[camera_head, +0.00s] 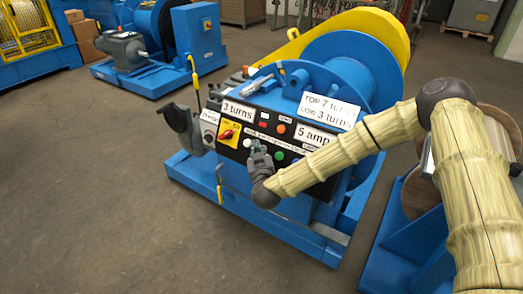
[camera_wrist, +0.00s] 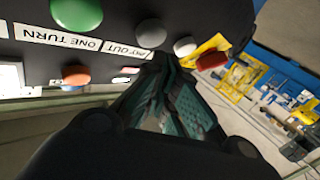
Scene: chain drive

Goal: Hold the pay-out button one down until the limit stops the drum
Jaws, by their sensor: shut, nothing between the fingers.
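The control panel (camera_head: 238,139) faces me on the blue chain drive, with several coloured buttons. My gripper (camera_head: 256,146) is shut and empty at the panel's lower middle. In the wrist view its fingertips (camera_wrist: 165,62) point at the panel close to the pale button. I cannot tell whether they touch or press it. The blue drum (camera_head: 345,60) is behind the panel; its motion cannot be told.
A green button (camera_head: 279,155), an orange button (camera_head: 281,129) and a yellow plate with a red switch (camera_head: 228,134) are close by. Display signs read "3 turns" (camera_head: 238,110) and "5 amps" (camera_head: 313,136). A sign on top (camera_head: 329,109) mentions top 7 and low 3 turns. Open floor lies left.

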